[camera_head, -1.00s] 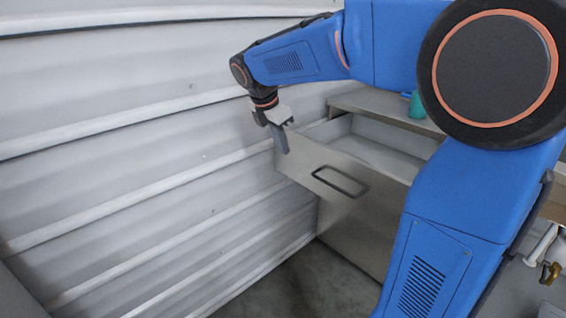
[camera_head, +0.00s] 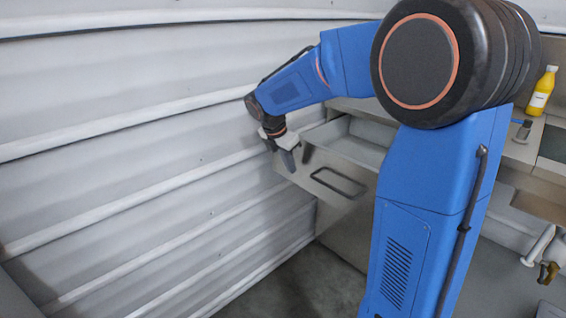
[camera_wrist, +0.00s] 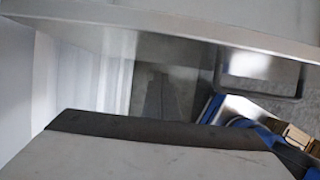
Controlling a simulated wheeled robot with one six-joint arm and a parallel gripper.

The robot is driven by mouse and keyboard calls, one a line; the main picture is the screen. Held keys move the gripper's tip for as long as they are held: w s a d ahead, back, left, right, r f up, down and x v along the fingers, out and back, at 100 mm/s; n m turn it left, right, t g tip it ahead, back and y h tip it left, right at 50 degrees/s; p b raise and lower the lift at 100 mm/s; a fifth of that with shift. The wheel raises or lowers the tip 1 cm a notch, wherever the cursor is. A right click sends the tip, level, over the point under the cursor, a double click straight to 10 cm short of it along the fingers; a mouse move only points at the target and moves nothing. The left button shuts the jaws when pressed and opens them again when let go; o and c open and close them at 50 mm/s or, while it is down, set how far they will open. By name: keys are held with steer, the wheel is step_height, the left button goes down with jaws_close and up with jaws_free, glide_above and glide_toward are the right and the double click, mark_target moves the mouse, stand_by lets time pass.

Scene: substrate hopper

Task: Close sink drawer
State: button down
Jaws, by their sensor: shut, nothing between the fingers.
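The sink drawer (camera_head: 325,182) is pulled out in the head view, its empty inside showing behind the front panel. A dark rectangular handle (camera_head: 340,181) sits on the front panel. My gripper (camera_head: 289,162) is shut and empty at the left end of the drawer front, close to its upper edge. I cannot tell whether it touches the panel. In the wrist view the drawer front (camera_wrist: 180,62) lies ahead, with the handle (camera_wrist: 262,88) at the right. The dark finger (camera_wrist: 150,130) spans the lower part of that view.
A ribbed white wall (camera_head: 130,130) runs along the left, close to my gripper. A yellow bottle (camera_head: 541,92) stands on the counter at the right. A brass tap (camera_head: 549,272) shows low at the right. Grey floor (camera_head: 310,285) lies below the drawer.

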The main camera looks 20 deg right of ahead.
steer(key=shift+w+d, duration=0.35)
steer(key=shift+d, duration=0.55)
steer(key=w+d, duration=0.3)
steer(key=d, duration=0.6)
steer(key=w+d, duration=0.4)
steer(key=d, duration=0.6)
steer(key=w+d, duration=0.3)
steer(key=d, duration=0.6)
steer(key=shift+w+d, duration=0.15)
steer(key=shift+d, duration=0.1)
steer(key=shift+w+d, duration=0.15)
steer(key=shift+d, duration=0.2)
steer(key=shift+d+r, duration=0.1)
steer(key=shift+r, duration=0.05)
